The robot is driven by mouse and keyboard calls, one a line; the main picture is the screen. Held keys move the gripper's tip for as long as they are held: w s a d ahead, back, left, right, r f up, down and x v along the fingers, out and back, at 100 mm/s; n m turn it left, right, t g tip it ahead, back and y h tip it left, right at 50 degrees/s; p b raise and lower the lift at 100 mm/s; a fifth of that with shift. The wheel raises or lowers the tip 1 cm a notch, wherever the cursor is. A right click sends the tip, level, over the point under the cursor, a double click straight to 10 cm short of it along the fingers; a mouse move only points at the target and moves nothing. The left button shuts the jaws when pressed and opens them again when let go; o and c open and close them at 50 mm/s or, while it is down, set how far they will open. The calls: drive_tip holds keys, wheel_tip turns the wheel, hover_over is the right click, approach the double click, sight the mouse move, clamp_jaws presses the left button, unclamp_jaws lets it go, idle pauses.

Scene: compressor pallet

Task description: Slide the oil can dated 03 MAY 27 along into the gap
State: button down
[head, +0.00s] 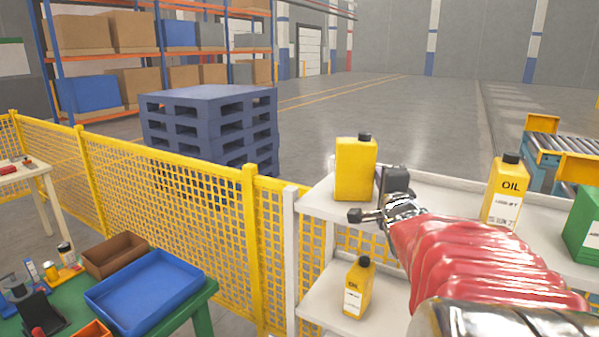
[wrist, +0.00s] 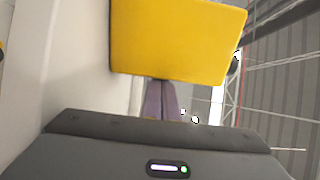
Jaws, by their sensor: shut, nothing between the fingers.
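A plain yellow can (head: 355,170) with a dark cap stands upright at the left end of the upper shelf; no label shows on the side facing me. My gripper (head: 384,196) is right beside it, at its right. In the wrist view the yellow can (wrist: 180,40) fills the top, and my shut, empty fingers (wrist: 161,98) point at its near edge; I cannot tell if they touch. Another yellow can marked OIL (head: 505,190) stands upright further right on that shelf. Its date is too small to read surely. A smaller OIL can (head: 358,288) stands on the lower shelf.
A green box (head: 584,225) stands at the shelf's right end. A yellow mesh fence (head: 170,190) runs behind and left. A green table with a blue tray (head: 145,293) is at lower left. My arm covers the shelf's middle.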

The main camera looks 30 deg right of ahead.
drive_tip(key=shift+v, duration=3.55)
drive_tip(key=shift+a, duration=0.1)
